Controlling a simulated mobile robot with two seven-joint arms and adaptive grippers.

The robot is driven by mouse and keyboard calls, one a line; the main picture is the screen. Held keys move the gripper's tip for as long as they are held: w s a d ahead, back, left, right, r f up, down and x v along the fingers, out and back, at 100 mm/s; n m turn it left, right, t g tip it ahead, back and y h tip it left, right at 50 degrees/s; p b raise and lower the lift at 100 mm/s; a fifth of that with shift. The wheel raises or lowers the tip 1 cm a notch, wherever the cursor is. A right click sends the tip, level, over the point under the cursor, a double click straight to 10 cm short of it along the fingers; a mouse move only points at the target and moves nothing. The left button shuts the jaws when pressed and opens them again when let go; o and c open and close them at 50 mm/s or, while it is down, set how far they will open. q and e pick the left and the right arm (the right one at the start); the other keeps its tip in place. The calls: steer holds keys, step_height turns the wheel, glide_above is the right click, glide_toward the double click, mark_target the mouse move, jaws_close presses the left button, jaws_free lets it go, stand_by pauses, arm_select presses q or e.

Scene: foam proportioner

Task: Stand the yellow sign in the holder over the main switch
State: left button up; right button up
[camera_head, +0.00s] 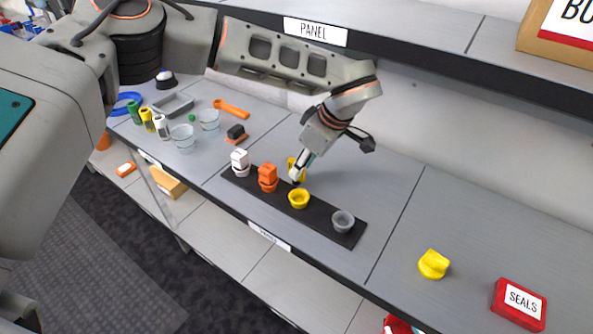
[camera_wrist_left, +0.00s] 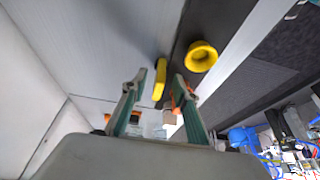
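The yellow sign (camera_head: 292,164) is an upright piece on the bench side of the black strip, partly hidden by my left gripper (camera_head: 297,177). In the left wrist view the sign (camera_wrist_left: 160,80) shows as a narrow slab between the fingertips of my left gripper (camera_wrist_left: 159,78), with a gap on both sides. That gripper is open. An empty round yellow holder (camera_head: 298,198) stands on the strip beside the sign; it also shows in the left wrist view (camera_wrist_left: 201,56). I cannot make out my right gripper's fingers. No main switch can be identified.
The black strip (camera_head: 322,223) also carries a white holder with a white piece (camera_head: 240,161), an orange one with an orange piece (camera_head: 268,176) and an empty grey holder (camera_head: 342,221). A yellow knob-like piece (camera_head: 433,265) and a red SEALS box (camera_head: 519,304) lie right.

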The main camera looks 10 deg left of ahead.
arm_select(q)
steer(key=shift+w+a, duration=0.3)
steer(key=shift+a, duration=0.4)
steer(key=shift+w+a+f, duration=0.1)
steer(key=shift+a+f, duration=0.05)
steer(key=shift+f, duration=0.4)
jaws_close()
steer(key=shift+s+a+r, duration=0.15)
steer(key=shift+s+r, duration=0.15)
steer(key=shift+r, duration=0.1)
steer(key=s+a+r, duration=0.3)
steer(key=s+r, duration=0.1)
steer(key=s, duration=0.2)
steer(key=s+a+r, duration=0.2)
steer(key=s+r, duration=0.1)
steer(key=s, duration=0.3)
steer(key=a+f+m+t+h, duration=0.2)
steer(key=a+f+m+h, duration=0.2)
steer(key=m, duration=0.9)
steer(key=a+f, duration=0.1)
steer(key=a, duration=0.2)
steer(key=shift+s+f+m+t, duration=0.25)
steer(key=shift+f+m+t, duration=0.05)
steer(key=shift+t, duration=0.1)
